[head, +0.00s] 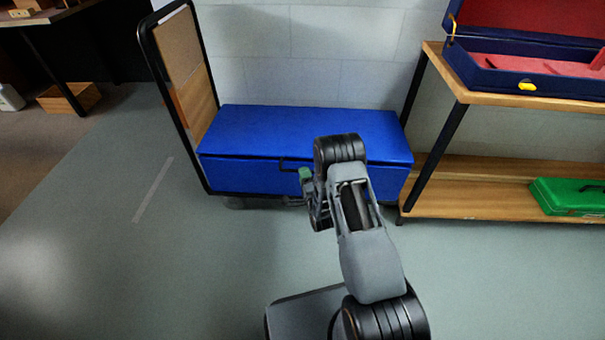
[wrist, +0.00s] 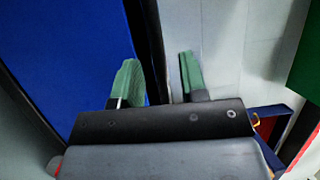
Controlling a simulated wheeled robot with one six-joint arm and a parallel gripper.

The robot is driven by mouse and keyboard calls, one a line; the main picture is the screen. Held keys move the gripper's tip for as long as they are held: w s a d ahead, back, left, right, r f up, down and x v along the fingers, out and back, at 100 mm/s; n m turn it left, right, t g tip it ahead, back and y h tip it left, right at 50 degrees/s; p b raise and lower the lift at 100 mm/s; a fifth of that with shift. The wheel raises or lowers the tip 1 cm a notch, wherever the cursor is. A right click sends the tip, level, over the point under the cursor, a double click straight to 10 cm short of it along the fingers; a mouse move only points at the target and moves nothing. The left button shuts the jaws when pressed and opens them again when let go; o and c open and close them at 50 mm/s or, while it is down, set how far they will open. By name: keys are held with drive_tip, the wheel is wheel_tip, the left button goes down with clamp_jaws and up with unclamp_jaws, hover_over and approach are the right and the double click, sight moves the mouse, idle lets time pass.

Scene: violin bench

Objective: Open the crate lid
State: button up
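The blue crate (head: 235,175) sits on a cart against the wall, and its flat blue lid (head: 300,130) lies closed on top. A dark handle (head: 290,162) shows at the front, partly hidden by my arm. My gripper (head: 305,176) is in front of the crate's front face, near the handle. In the wrist view my gripper (wrist: 160,78) has its two green fingers apart with nothing held between them. A blue surface (wrist: 65,60) fills the left of that view. I cannot tell whether the gripper touches the crate.
The cart's black upright frame (head: 155,60) stands at the crate's left. A wooden shelf (head: 480,168) at the right holds an open dark-blue case (head: 510,82) above and a green box (head: 570,197) below. The grey floor in front and left is clear.

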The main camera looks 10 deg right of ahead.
drive_tip(key=shift+w+a+r, duration=0.1)
drive_tip(key=shift+w+r, duration=0.05)
drive_tip(key=shift+w, duration=1.05)
drive_tip(key=shift+c, duration=0.3)
clamp_jaws()
